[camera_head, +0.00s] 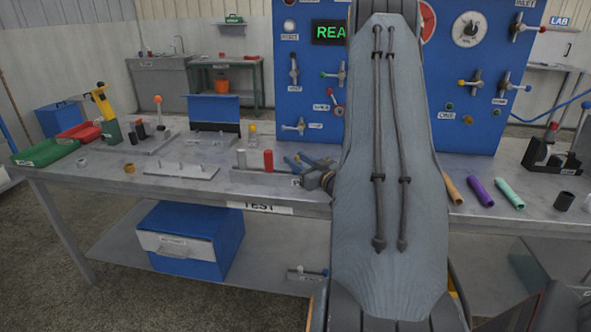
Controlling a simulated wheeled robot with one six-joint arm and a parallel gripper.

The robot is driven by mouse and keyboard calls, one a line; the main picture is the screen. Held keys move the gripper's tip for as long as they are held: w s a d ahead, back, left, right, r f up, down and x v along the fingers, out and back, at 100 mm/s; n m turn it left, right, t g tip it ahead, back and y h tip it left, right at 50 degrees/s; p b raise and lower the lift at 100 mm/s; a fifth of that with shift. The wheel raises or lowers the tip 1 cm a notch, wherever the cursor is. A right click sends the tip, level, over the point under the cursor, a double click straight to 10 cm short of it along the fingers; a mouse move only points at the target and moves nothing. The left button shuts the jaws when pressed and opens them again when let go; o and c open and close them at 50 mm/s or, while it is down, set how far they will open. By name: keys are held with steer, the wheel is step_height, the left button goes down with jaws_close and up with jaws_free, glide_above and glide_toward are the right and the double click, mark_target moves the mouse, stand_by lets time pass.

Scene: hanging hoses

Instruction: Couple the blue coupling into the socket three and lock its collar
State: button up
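My arm rises through the middle of the view and covers part of the blue panel (462,95). No socket is clearly readable as three; small labels on the panel are blurred, and part of the panel is hidden behind my arm. The collar is not discernible.
The metal bench (95,172) carries a red cylinder (268,160), a green tray (45,153) and a low rack with pegs (181,170) on the left. Orange, purple (480,191) and green tubes (508,194) lie right of my arm. A blue box (228,240) stands below.

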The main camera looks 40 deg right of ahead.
jaws_close()
